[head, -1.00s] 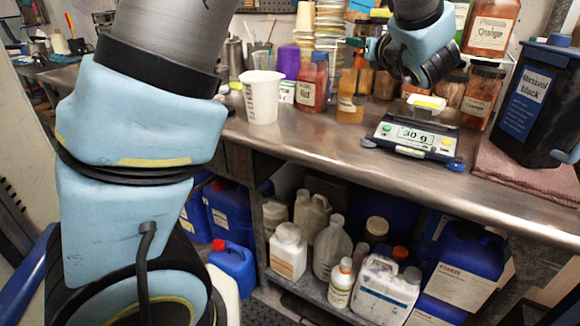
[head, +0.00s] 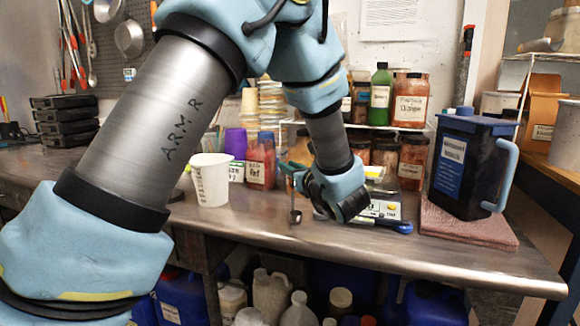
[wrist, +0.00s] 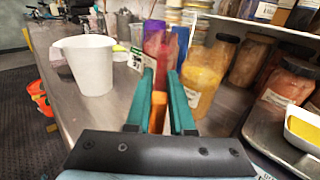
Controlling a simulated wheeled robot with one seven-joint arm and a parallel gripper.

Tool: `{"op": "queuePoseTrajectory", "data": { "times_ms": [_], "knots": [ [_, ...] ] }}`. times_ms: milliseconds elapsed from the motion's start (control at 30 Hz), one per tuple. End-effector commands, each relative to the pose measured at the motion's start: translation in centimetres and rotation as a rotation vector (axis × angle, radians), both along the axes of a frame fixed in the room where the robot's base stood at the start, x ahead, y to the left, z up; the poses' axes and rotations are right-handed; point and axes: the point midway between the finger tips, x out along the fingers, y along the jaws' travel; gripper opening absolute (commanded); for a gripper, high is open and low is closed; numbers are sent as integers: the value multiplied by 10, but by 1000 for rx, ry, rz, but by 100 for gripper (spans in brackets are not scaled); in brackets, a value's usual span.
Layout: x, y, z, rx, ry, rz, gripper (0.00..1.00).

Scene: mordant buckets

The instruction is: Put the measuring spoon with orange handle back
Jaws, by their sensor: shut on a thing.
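My gripper (head: 297,183) is above the steel bench, between the white cup and the scale in the head view. In the wrist view its teal fingers (wrist: 158,88) are shut on the measuring spoon's orange handle (wrist: 157,113). In the head view a small dark piece (head: 295,216), apparently the spoon's bowl end, hangs below the fingers. Much of the spoon is hidden. Several long-handled tools, some with red or orange handles (head: 73,42), hang on the pegboard (head: 148,60) at the back left.
A white cup (head: 211,182) stands left of my gripper. The scale (head: 386,209) is partly behind my wrist; a dish of yellow powder (wrist: 303,130) shows in the wrist view. Jars (head: 261,163) line the back. A dark blue jug (head: 466,165) stands right. The bench's front is clear.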

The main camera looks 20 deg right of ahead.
Motion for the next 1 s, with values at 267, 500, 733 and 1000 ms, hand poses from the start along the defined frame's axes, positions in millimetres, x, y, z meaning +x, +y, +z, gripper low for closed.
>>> {"op": "queuePoseTrajectory", "data": {
  "times_ms": [267, 500, 733, 1000],
  "knots": [
    [0, 0, -2, -1, -1, 0, 0],
    [0, 0, -2, -1, -1, 0, 40],
    [0, 0, -2, -1, -1, 0, 51],
    [-8, -1, 0, -2, -1, -3, 51]
  ]
}}
